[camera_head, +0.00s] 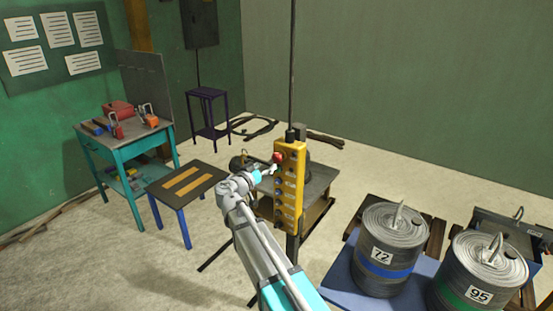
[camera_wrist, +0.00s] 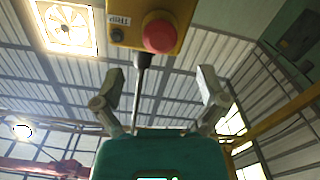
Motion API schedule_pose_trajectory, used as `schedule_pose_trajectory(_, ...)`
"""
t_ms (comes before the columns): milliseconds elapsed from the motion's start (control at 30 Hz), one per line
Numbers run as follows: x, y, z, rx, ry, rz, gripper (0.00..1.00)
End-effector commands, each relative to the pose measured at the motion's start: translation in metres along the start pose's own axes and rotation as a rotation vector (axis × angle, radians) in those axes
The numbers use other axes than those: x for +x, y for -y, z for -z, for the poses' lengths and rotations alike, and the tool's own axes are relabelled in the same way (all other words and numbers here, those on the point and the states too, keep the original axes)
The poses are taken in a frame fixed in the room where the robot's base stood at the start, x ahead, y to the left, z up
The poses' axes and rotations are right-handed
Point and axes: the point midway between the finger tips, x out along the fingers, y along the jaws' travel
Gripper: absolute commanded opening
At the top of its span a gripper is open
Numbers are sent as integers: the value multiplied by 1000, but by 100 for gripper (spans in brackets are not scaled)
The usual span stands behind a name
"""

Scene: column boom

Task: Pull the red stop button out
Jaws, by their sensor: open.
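The red stop button (camera_head: 277,157) sits near the top of a yellow control box (camera_head: 290,190) that hangs on a dark rod. In the wrist view the round red button (camera_wrist: 159,36) shows on the yellow box (camera_wrist: 185,12), beside a small label and a dark knob. My gripper (camera_head: 271,172) is close to the button in the head view, partly hidden by my own wrist. In the wrist view my gripper (camera_wrist: 160,88) has its two fingers spread wide with nothing between them but the dark rod behind. The button is above the fingertips in that picture, apart from them.
A low dark table (camera_head: 318,180) stands behind the control box. A small stool (camera_head: 187,183) and a teal workbench (camera_head: 122,135) stand to the left. Drums marked 72 (camera_head: 383,254) and 95 (camera_head: 479,294) stand at right.

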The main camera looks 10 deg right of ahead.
Motion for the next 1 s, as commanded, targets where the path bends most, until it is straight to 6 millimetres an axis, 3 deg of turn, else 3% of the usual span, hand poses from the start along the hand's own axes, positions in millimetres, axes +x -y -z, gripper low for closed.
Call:
schedule_pose_trajectory(200,36,1,0,0,0,-1,92)
schedule_pose_trajectory(433,61,0,0,0,0,0,92)
schedule_pose_trajectory(933,70,0,0,0,0,0,92)
schedule_pose_trajectory(1000,70,0,0,0,0,0,81)
